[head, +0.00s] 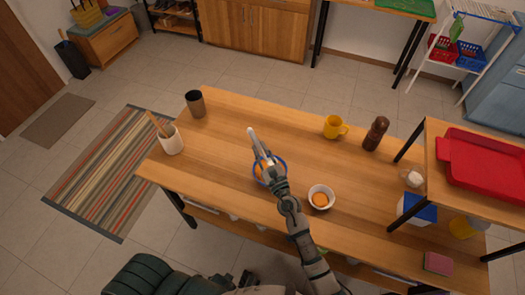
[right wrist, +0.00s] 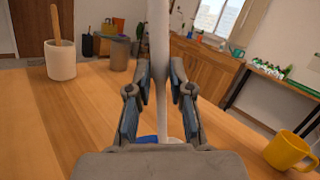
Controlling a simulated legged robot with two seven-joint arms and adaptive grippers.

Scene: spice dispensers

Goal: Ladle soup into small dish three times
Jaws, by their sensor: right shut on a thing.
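My right gripper (head: 268,172) is over the middle of the table, shut on the handle of a pale ladle (head: 254,141). In the right wrist view the ladle handle (right wrist: 160,50) stands upright between the fingers (right wrist: 160,80). A blue-rimmed bowl (head: 284,163) with orange soup sits below the gripper and is partly hidden by it. The ladle's lower end is hidden, so I cannot tell whether it is in the soup. A small white dish (head: 311,192) with something orange in it stands to the right of the bowl. My left gripper is not in view.
A yellow mug (head: 334,127), a pepper mill (head: 375,134), a dark cup (head: 196,104) and a utensil holder (head: 171,142) stand around the wooden table (head: 225,135). A raised shelf with a red tray (head: 480,160) is at the right.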

